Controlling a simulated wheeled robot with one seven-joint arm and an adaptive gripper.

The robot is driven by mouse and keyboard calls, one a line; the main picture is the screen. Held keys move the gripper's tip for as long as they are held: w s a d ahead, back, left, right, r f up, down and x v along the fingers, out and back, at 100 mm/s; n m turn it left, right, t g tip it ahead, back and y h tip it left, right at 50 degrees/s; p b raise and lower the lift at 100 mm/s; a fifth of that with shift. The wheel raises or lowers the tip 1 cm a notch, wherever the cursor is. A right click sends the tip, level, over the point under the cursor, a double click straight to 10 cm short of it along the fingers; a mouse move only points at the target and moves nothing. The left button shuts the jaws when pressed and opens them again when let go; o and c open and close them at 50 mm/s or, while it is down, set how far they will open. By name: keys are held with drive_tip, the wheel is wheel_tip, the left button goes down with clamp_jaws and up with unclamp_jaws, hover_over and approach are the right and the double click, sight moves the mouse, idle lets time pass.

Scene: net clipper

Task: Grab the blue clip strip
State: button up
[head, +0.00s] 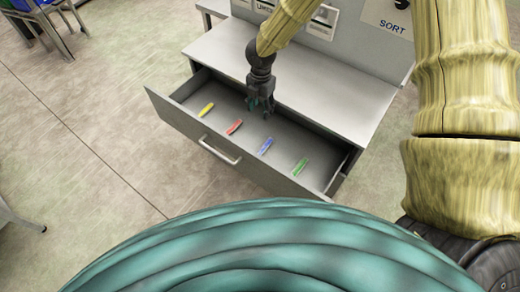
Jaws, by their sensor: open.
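The blue clip strip (265,147) lies on the floor of the open drawer (280,178), between a red strip (234,127) and a green strip (301,167). A yellow strip (206,110) lies farther left in the same drawer. My gripper (261,106) is open and points down over the back part of the drawer, apart from the blue strip and behind it in the picture. Nothing shows between its fingers. Its exact height above the drawer floor is hard to tell.
The drawer front has a handle (220,151). The grey cabinet top (345,98) is bare behind the drawer. A panel with a "SORT" sign (390,27) rises at the back. A blue chair (42,20) stands far left, with open floor (90,120) between.

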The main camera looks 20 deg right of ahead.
wheel_tip(320, 180, down, 18)
drive_tip(key=b, duration=1.7)
hover_over(262, 150)
drive_tip(key=shift+w+a+f+p, duration=0.15)
drive_tip(key=shift+f, duration=1.2)
drive_tip(key=shift+w+a+f+p, duration=0.15)
drive_tip(key=shift+f, duration=1.15)
drive_tip(key=shift+s+d+f+p, duration=0.15)
drive_tip(key=shift+f+p, duration=0.1)
drive_tip(key=shift+f, duration=0.65)
drive_tip(key=shift+s+d+f+p, duration=0.15)
drive_tip(key=shift+f+p, duration=0.1)
drive_tip(key=shift+f, duration=1.5)
clamp_jaws()
